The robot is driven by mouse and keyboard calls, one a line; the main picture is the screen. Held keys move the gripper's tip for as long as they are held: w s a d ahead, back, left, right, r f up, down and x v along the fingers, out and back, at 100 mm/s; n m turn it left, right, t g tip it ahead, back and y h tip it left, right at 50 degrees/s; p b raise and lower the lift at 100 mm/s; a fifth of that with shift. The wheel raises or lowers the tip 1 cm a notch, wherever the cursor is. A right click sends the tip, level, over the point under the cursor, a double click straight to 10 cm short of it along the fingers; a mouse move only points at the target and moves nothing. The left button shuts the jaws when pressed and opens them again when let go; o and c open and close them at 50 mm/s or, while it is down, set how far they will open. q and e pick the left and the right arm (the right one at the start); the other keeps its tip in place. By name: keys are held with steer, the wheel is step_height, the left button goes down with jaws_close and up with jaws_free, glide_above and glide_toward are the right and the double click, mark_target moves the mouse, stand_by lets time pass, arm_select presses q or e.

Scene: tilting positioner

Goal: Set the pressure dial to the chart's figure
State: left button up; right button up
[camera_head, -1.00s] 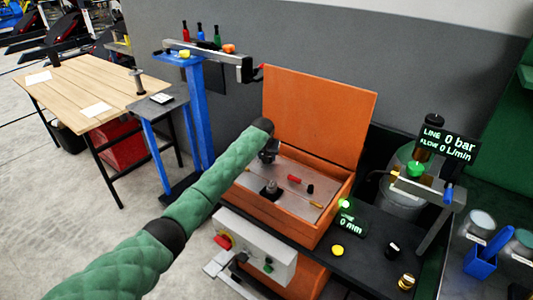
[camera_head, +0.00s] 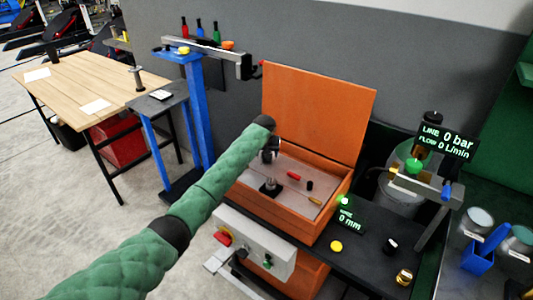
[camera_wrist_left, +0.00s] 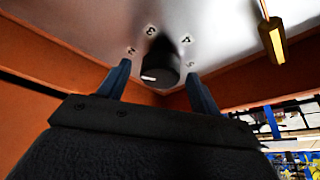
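The dial (camera_wrist_left: 160,66) is a black round knob with a white pointer line, set in a grey panel (camera_wrist_left: 95,30) with the digits 2, 3, 4 and 5 around it. Its pointer faces left, below the 2. In the head view the dial (camera_head: 270,186) stands on the panel in the open orange box (camera_head: 318,215). My left gripper (camera_wrist_left: 157,80) is open, its two dark blue fingers on either side of the dial and apart from it. In the head view my left gripper (camera_head: 270,156) hangs above the dial. My right gripper is out of view. I cannot make out a chart figure.
Red (camera_head: 293,175) and yellow (camera_head: 315,202) parts sit on the panel. The box's orange lid (camera_head: 318,110) stands open behind. A display (camera_head: 348,217) reads 0 mm; another (camera_head: 446,141) reads 0 bar. Papers (camera_head: 96,110) lie on the wooden table.

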arm_select(q)
steer(key=shift+s+r, duration=0.2)
steer(key=shift+r, duration=0.3)
steer(key=b+v, duration=0.2)
steer(key=v, duration=0.4)
steer(key=shift+s+r, duration=0.2)
steer(key=shift+r, duration=0.1)
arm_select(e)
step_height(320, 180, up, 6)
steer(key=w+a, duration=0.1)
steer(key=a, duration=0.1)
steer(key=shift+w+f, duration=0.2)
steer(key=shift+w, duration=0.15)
